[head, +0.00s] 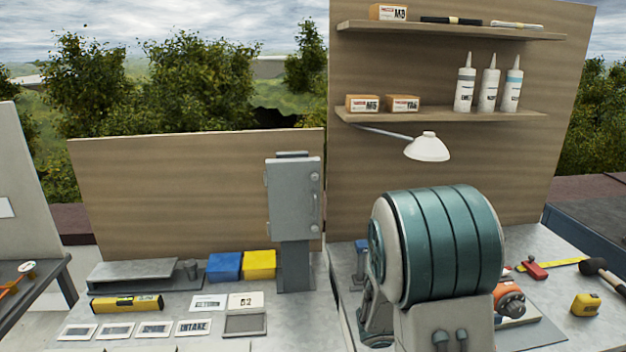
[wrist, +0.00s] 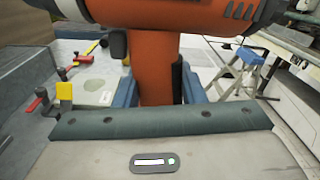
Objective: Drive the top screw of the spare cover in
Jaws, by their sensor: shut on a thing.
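A grey upright cover (head: 291,200), which looks like the spare cover, stands on a grey post at the right end of the left bench. Round screw heads show near its right edge; the top screw (head: 314,175) is near its upper corner. Whether either is seated cannot be told. In the wrist view my gripper (wrist: 156,92) has its blue fingers shut around the handle of an orange and dark grey power driver (wrist: 155,45). The driver's bit is out of view. The cover is not recognisable in the wrist view.
Blue (head: 225,266) and yellow (head: 259,264) bins stand left of the cover's post. A yellow level (head: 127,303) and several label plates lie on the left bench. A white lamp (head: 428,147) overhangs the right bench. A stepladder (wrist: 239,72) stands at right in the wrist view.

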